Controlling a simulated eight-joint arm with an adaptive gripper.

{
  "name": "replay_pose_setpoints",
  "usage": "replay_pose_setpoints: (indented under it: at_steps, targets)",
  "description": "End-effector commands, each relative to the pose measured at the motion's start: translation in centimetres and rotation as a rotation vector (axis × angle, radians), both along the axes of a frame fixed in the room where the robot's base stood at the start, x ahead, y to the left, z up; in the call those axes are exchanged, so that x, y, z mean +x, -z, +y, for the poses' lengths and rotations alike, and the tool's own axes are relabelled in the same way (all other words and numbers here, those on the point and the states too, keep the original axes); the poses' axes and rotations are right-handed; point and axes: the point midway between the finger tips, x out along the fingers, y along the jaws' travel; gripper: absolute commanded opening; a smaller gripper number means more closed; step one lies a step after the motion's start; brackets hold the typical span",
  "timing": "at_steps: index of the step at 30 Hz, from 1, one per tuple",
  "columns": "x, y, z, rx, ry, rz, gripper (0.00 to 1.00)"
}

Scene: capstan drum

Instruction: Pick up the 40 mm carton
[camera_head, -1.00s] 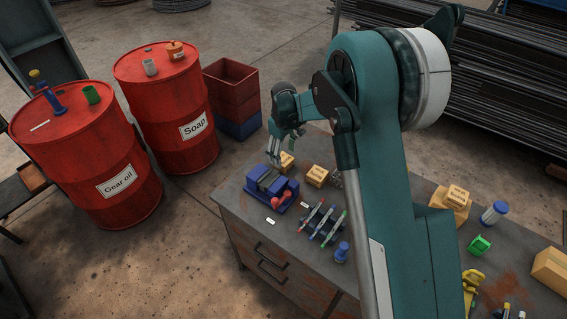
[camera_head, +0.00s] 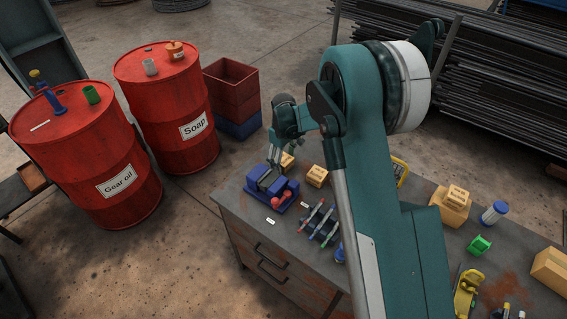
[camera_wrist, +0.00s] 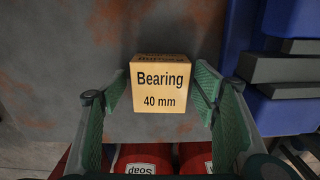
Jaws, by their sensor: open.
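The 40 mm carton (camera_wrist: 160,86) is a small tan box printed "Bearing 40 mm" in the wrist view. It sits between the two green-padded fingers of my gripper (camera_wrist: 160,100), with a gap on each side. My gripper is open. In the head view, the carton (camera_head: 288,162) stands on the workbench beside the blue vise, partly hidden by my gripper (camera_head: 275,158).
A blue vise (camera_head: 279,191) stands close by the carton; its blue and grey body also shows at right in the wrist view (camera_wrist: 285,70). Another tan carton (camera_head: 317,176) is to the right. A rack of screwdrivers (camera_head: 318,222) is nearer the bench's front edge.

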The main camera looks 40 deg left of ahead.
Motion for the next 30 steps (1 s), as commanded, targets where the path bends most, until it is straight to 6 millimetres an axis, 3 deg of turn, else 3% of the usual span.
replay_pose_setpoints:
  at_steps: [2,10,22,30]
  targets:
    - [0.0,0.0,0.0,0.000,0.000,0.000,0.60]
    - [0.0,0.0,0.0,0.000,0.000,0.000,0.27]
    - [0.0,-0.4,0.0,0.000,0.000,0.000,0.27]
    - [0.0,-2.8,0.0,0.000,0.000,0.000,0.27]
